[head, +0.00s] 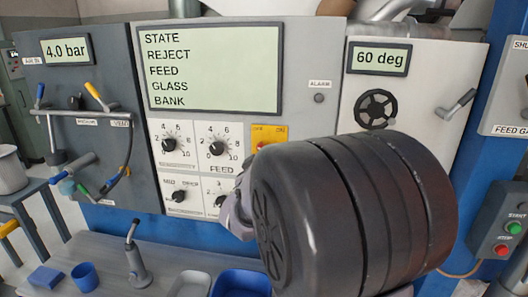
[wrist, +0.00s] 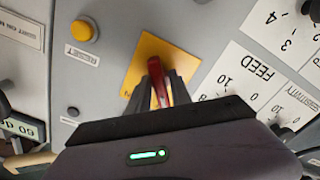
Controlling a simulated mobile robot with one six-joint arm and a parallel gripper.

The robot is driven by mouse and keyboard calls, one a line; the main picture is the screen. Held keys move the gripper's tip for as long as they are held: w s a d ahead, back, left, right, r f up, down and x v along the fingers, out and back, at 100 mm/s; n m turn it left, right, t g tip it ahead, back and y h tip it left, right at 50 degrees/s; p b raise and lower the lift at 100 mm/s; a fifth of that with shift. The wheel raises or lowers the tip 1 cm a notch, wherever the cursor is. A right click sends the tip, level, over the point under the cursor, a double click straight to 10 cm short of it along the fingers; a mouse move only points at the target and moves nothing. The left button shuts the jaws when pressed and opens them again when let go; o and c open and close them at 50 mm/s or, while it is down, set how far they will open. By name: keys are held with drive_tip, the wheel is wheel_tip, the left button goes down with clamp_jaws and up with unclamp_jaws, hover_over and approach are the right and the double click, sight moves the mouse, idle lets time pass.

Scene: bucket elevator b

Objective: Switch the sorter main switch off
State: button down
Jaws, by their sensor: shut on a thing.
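The sorter main switch is a red handle (wrist: 155,70) on a yellow plate (wrist: 182,62), seen in the wrist view. My gripper (wrist: 160,88) is shut on the red handle, with a dark finger on each side of it. The handle stands at an angle to the plate's edges; I cannot tell which setting it is at. In the head view the top of the yellow plate (head: 270,133) shows with part of its lettering. My own dark arm hides most of the switch there, and my gripper is mostly hidden behind it.
A yellow reset button (wrist: 84,29) sits near the plate. The feed knob (head: 217,147) and other knobs are on white panels left of the switch. A display (head: 210,68) lists state, reject, feed, glass and bank. A black handwheel (head: 376,109) is on the right.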

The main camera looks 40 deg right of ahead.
drive_tip(key=shift+n, duration=0.6)
drive_tip(key=c, duration=1.2)
unclamp_jaws()
drive_tip(key=shift+o, duration=0.2)
drive_tip(key=shift+a, duration=0.1)
drive_tip(key=b+v, duration=0.3)
drive_tip(key=v, duration=1.4)
